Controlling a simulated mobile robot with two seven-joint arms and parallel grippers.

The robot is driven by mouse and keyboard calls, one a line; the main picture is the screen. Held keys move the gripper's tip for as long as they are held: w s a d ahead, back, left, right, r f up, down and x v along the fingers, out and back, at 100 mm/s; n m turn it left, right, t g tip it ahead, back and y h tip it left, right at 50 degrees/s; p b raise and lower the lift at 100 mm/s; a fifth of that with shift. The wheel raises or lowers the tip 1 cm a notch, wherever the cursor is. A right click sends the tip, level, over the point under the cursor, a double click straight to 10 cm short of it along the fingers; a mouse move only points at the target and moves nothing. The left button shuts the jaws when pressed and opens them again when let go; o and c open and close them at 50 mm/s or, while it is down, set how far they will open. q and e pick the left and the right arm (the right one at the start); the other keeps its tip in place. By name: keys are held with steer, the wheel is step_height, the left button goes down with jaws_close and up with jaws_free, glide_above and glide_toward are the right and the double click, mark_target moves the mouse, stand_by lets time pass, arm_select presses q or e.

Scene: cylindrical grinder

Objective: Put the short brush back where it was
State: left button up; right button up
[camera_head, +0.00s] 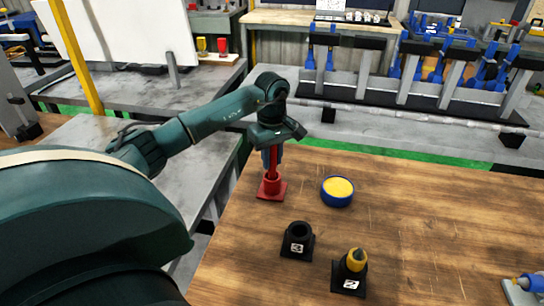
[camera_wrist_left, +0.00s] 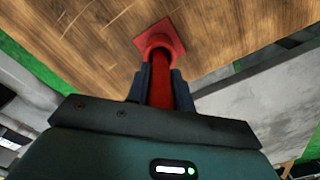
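My left gripper (camera_head: 271,158) points down over the left part of the wooden table. Its blue-grey fingers (camera_wrist_left: 161,82) lie on both sides of a red shaft (camera_wrist_left: 161,92) and appear closed on it. The shaft stands upright on or in a red square-based stand (camera_head: 271,190); the stand also shows in the left wrist view (camera_wrist_left: 160,39). The shaft may be the short brush, but its bristles are not visible and its upper part is hidden by the gripper. My right gripper is not in view.
A black holder marked 3 (camera_head: 298,240) looks empty. A black holder marked 2 (camera_head: 349,277) carries a yellow piece with a dark top (camera_head: 356,259). A round blue dish with a yellow top (camera_head: 337,191) stands right of the red stand. The table's right side is mostly clear.

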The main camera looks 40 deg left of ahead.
arm_select(q)
steer(key=o, duration=0.4)
steer(key=shift+c, duration=0.2)
step_height(320, 180, up, 12)
steer(key=shift+r+b, duration=0.2)
steer(key=shift+b, duration=0.5)
